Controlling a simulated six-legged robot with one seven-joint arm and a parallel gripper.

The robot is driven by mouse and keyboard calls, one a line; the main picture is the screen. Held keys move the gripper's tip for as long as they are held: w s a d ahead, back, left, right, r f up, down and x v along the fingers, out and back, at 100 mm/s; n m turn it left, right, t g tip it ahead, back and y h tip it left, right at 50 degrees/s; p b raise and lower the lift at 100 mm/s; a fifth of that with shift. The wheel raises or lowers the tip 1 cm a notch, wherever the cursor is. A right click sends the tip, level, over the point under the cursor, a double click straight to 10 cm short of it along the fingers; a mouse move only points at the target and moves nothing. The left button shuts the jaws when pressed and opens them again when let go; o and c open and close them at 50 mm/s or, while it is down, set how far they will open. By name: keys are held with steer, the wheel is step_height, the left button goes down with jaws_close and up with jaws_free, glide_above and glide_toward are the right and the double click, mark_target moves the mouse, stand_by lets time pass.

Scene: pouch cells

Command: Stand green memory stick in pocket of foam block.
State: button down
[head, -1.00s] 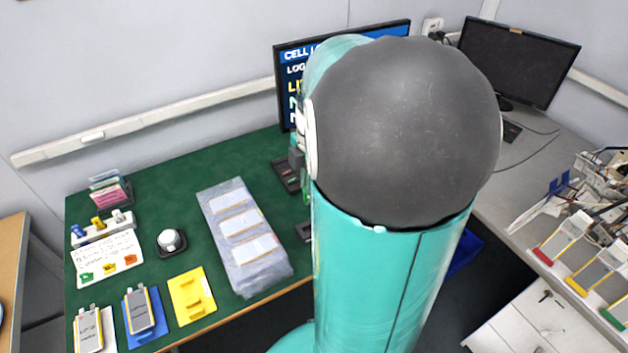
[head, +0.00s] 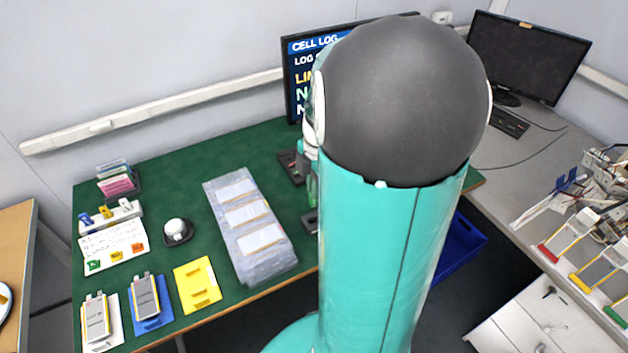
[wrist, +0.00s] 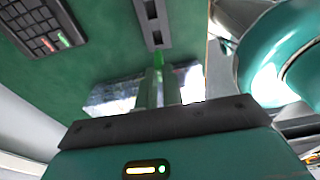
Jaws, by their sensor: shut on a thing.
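The green memory stick (wrist: 158,59) shows in the wrist view as a small bright green piece between my fingertips. My gripper (wrist: 160,72) is shut on it; the fingers hide most of the stick. A dark grey block with dark rectangular pockets (wrist: 146,24), which looks like the foam block, lies just beyond the stick on the green mat. I cannot tell whether stick and block touch. In the head view my arm hides most of the gripper, and only a dark edge of what seems the same block (head: 309,222) shows beside it.
A keyboard (wrist: 38,24) lies at the upper left in the wrist view. A clear plastic sleeve with white cards (head: 246,250) lies left of my arm. A white holder with coloured sticks (head: 125,212), a lidded puck (head: 177,231) and a yellow tray (head: 205,302) stand farther left.

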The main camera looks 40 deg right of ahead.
mark_target(314, 203)
steer(key=shift+f, duration=3.75)
steer(key=c, duration=1.5)
jaws_free()
steer(key=r, duration=0.4)
steer(key=d+r, duration=0.1)
steer(key=r, duration=0.8)
steer(key=shift+s+d+r, duration=0.15)
steer(key=shift+d+r, duration=0.2)
steer(key=shift+r, duration=0.05)
